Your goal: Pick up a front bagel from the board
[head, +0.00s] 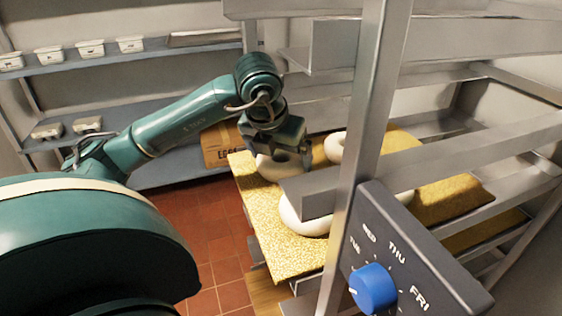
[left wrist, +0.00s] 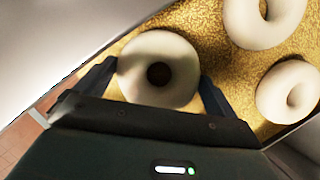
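The board (head: 290,258) is covered with yellow grains and lies on the rack. Pale bagels lie on it. One bagel (head: 269,168) at the left end is partly hidden by my left gripper (head: 282,158). In the left wrist view this bagel (left wrist: 140,72) sits between the two open fingers of the gripper (left wrist: 158,82), with its hole showing. I cannot tell if the fingers touch it. Another bagel (head: 303,222) is nearer, partly behind a rack rail. A third bagel (head: 334,147) is farther back. Two other bagels show at the right in the left wrist view (left wrist: 290,90). My right gripper is not in view.
A metal rack post (head: 367,120) and rails (head: 430,160) stand close to the right of the gripper. A dark panel with a blue dial (head: 373,287) is at the front. Red tiled floor (head: 205,225) is open at left.

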